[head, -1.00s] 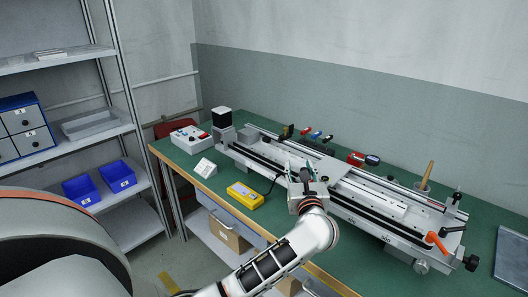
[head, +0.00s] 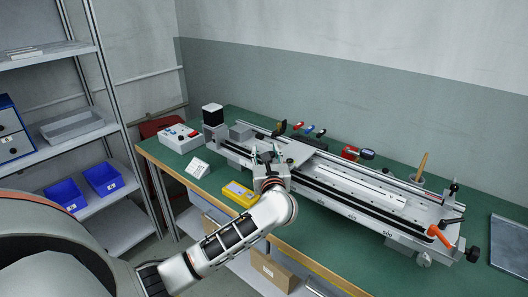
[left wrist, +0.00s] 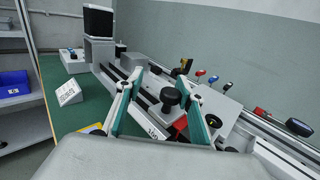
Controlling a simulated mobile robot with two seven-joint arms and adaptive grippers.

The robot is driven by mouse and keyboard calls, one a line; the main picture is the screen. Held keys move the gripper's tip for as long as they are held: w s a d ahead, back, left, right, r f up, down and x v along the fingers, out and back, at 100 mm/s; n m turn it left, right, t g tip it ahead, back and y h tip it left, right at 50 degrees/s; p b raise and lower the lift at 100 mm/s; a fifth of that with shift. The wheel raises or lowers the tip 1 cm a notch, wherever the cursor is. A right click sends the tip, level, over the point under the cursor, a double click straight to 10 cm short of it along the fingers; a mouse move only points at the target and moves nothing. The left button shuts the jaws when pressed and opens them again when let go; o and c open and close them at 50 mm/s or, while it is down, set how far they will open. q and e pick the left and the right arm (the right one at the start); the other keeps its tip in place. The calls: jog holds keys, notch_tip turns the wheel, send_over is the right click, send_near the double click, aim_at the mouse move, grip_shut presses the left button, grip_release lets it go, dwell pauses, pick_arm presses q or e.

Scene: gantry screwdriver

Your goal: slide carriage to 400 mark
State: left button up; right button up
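The carriage (head: 305,153) is a flat grey plate across the long linear rail (head: 345,197), in its left-middle part. My left gripper (head: 265,155) is at the carriage's front left side. In the left wrist view my left gripper (left wrist: 165,88) has its two green fingers spread apart. A black knob (left wrist: 171,97) shows in the gap between them; I cannot tell whether either finger touches it. A red part (left wrist: 180,125) shows near the right finger. My right gripper is not in view.
A yellow device (head: 238,194) and a white sign (head: 197,168) are on the green bench in front of the rail. A control box (head: 180,137) is at the left. An orange lever (head: 440,236) is at the rail's right end. A screwdriver (head: 358,153) is behind the rail.

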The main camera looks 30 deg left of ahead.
pick_arm(q)
jog(key=shift+s, duration=0.1)
dwell(0.3)
jog(key=p+v, duration=0.2)
jog(key=v, duration=0.6)
jog(key=shift+s+d, duration=0.25)
jog(key=shift+s, duration=0.05)
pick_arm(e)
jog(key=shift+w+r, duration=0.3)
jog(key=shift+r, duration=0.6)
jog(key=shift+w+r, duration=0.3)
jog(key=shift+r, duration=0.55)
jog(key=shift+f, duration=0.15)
